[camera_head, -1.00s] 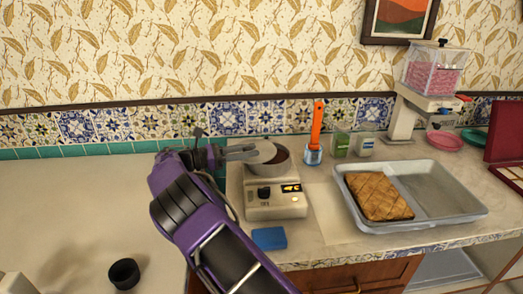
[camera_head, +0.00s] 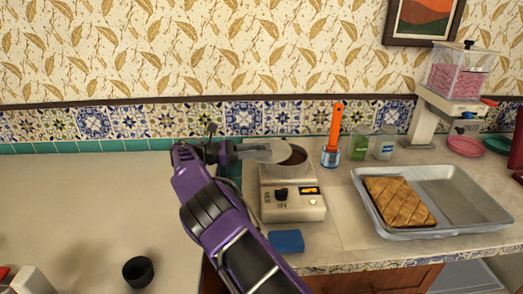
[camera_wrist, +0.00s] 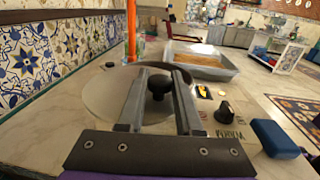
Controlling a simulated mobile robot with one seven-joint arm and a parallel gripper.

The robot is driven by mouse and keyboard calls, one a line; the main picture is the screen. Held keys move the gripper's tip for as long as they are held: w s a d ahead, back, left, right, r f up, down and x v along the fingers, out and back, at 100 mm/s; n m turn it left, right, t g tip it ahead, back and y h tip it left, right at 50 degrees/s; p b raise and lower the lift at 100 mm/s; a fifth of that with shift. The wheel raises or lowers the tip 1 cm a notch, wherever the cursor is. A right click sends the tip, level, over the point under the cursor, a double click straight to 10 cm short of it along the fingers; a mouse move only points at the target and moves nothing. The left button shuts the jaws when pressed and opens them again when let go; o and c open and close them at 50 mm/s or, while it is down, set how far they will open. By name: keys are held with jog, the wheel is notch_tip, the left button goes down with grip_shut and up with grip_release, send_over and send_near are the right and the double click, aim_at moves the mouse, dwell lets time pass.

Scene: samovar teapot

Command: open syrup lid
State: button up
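The syrup pot (camera_head: 286,171) sits on a cream warmer (camera_head: 290,202) with a dark dial. Its round grey lid (camera_head: 266,151) is off-centre to the left, so part of the dark opening shows at the right. My gripper (camera_head: 258,149) reaches in from the left. In the wrist view, my gripper's fingers (camera_wrist: 160,88) stand on either side of the lid's black knob (camera_wrist: 159,82), close against it. The pale lid disc (camera_wrist: 104,96) spreads out beneath the fingers. Whether the lid still touches the pot's rim is unclear.
A blue block (camera_head: 287,241) lies in front of the warmer. A jar with an orange-handled brush (camera_head: 336,130) and small jars (camera_head: 384,147) stand behind right. A metal tray (camera_head: 470,200) with pastry is at the right. A black cup (camera_head: 138,271) stands on the mostly clear left counter.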

jog(key=o, duration=0.4)
jog(key=shift+a, duration=0.1)
notch_tip(320, 180, up, 10)
jog(key=shift+f+p, duration=0.1)
jog(key=shift+p, duration=0.65)
